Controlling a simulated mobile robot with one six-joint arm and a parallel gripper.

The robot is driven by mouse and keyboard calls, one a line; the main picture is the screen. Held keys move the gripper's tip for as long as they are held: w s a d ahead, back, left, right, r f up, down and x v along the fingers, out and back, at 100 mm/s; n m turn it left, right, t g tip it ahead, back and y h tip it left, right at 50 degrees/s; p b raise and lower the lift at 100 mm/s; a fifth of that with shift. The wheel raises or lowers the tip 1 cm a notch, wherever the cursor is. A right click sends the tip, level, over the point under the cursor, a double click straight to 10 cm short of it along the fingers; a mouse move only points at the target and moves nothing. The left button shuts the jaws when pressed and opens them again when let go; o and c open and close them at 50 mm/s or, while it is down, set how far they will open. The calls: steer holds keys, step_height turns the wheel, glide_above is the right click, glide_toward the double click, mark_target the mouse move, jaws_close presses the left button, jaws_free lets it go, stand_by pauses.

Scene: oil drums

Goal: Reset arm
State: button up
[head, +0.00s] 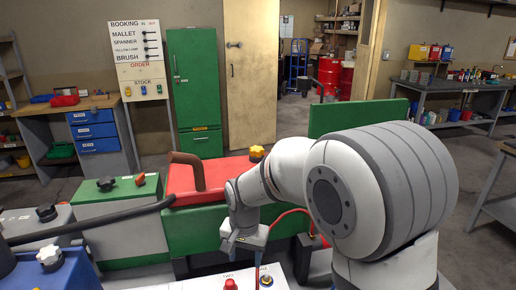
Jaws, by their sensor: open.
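My white and grey arm fills the right front of the head view, bent over toward the left. My gripper (242,239) is at its lower left end, low in front of a green and red machine. It is open and I see nothing held in it. Its fingers are small and partly hidden at this angle.
The red-topped machine (223,171) with a brown handle stands just behind my gripper. A grey and green box (121,218) and a black hose (90,221) are to the left. A white panel with a red knob (231,285) is below. Red drums (330,77) stand far back through the doorway.

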steer(key=s+d+r+n+t, duration=0.1)
steer(key=s+d+r, duration=0.3)
steer(key=s+d, duration=0.4)
steer(key=s+d+r+n+t, duration=0.1)
steer(key=s+d+r+n, duration=0.1)
steer(key=s+d+r, duration=0.3)
steer(key=s+d, duration=0.4)
steer(key=d, duration=0.2)
steer(key=shift+s+d+r+t, duration=0.15)
steer(key=shift+r+t, duration=0.15)
steer(key=shift+t, duration=0.1)
